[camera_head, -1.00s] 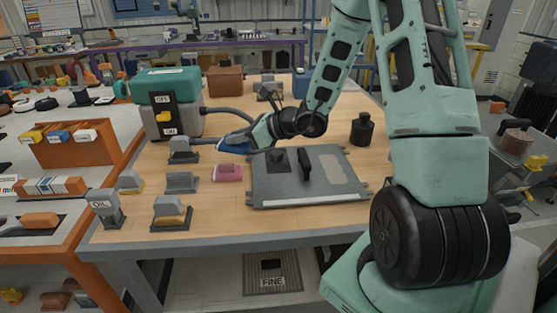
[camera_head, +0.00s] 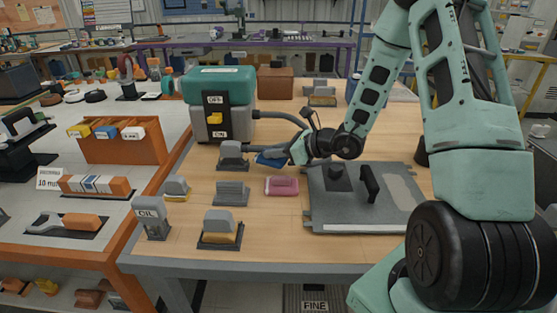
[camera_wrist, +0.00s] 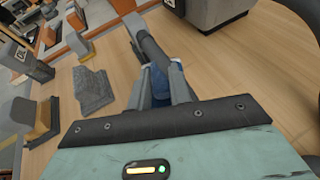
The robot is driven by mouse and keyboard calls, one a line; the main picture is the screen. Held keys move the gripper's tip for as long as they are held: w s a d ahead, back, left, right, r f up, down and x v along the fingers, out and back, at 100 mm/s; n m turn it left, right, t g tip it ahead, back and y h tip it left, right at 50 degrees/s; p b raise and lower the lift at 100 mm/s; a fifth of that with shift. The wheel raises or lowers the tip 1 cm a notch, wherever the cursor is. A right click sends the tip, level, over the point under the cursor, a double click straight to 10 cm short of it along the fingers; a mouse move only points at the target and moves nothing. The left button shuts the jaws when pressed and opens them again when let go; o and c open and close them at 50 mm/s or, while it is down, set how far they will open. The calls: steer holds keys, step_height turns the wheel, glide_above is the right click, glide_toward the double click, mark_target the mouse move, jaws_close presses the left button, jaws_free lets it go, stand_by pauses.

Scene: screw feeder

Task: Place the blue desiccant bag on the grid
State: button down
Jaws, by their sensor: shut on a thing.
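My gripper (camera_head: 284,159) is shut on the blue desiccant bag (camera_head: 268,158) and holds it over the wooden table, behind the pink block and right of a grey block stand. In the wrist view, the bag (camera_wrist: 155,84) shows as a dark blue strip between my grey fingers (camera_wrist: 158,92), which hide part of it. A dark ribbed panel labelled FINE (camera_head: 315,304) lies low under the table's front edge, partly cut off; I cannot tell for certain whether it is the grid.
A green-topped machine (camera_head: 217,100) with a cable stands behind left. A grey plate with a black handle (camera_head: 370,184) lies right. Grey blocks (camera_head: 231,192), an OIL block (camera_head: 151,217) and the pink block (camera_head: 281,186) stand in front. Bare wood (camera_head: 270,235) shows at the front.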

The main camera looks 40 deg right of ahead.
mark_target(277, 162)
step_height(277, 162, down, 3)
steer(key=shift+r, duration=0.1)
steer(key=shift+s+f+b, duration=0.1)
steer(key=shift+f+b, duration=0.3)
steer(key=shift+f, duration=0.05)
steer(key=c, duration=1.3)
jaws_free()
steer(key=shift+s, duration=0.1)
